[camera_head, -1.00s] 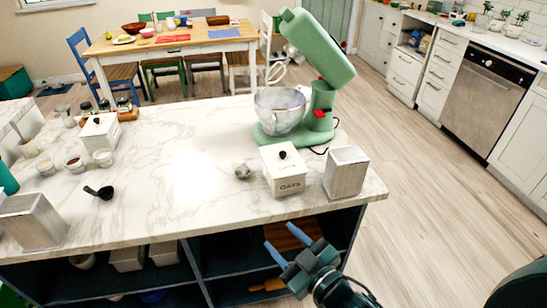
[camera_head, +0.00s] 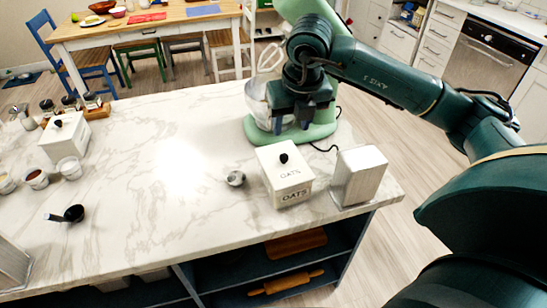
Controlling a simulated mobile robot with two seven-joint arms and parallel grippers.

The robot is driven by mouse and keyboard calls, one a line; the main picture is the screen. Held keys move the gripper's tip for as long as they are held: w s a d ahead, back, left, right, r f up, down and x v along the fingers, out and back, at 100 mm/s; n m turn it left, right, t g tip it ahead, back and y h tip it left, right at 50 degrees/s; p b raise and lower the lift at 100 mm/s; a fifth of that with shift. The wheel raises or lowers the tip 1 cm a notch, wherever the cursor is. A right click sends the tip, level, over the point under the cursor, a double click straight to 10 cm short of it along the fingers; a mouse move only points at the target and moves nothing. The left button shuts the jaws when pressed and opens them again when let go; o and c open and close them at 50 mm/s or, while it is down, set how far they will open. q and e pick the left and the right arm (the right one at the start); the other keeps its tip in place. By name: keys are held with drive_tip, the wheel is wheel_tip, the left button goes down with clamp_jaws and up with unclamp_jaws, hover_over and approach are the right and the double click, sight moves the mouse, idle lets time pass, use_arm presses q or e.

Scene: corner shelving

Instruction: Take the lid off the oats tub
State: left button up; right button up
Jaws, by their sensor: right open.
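The oats tub (camera_head: 291,194) is a white square canister with "OATS" on its front, standing near the front edge of the marble counter. Its white lid (camera_head: 276,168) is on, with a small black knob (camera_head: 283,158) on top. My right gripper (camera_head: 290,122) is open and empty. In the picture it is just above and behind the knob, apart from it, in front of the mixer. My left gripper is not in view.
A green stand mixer (camera_head: 318,131) with a metal bowl (camera_head: 257,101) stands behind the tub, partly hidden by my right arm. A grey-white block (camera_head: 360,177) stands close on the right. The counter middle is clear.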

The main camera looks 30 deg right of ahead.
hover_over(284, 156)
drive_tip(key=s, duration=0.2)
wheel_tip(284, 156, down, 7)
drive_tip(key=shift+a+f+p, duration=0.1)
drive_tip(key=shift+a+p, duration=0.05)
drive_tip(key=shift+p, duration=0.25)
drive_tip(key=shift+w+p+x, duration=0.2)
drive_tip(key=shift+p+x, duration=0.5)
drive_tip(key=shift+x, duration=2)
drive_tip(key=shift+c, duration=0.4)
clamp_jaws()
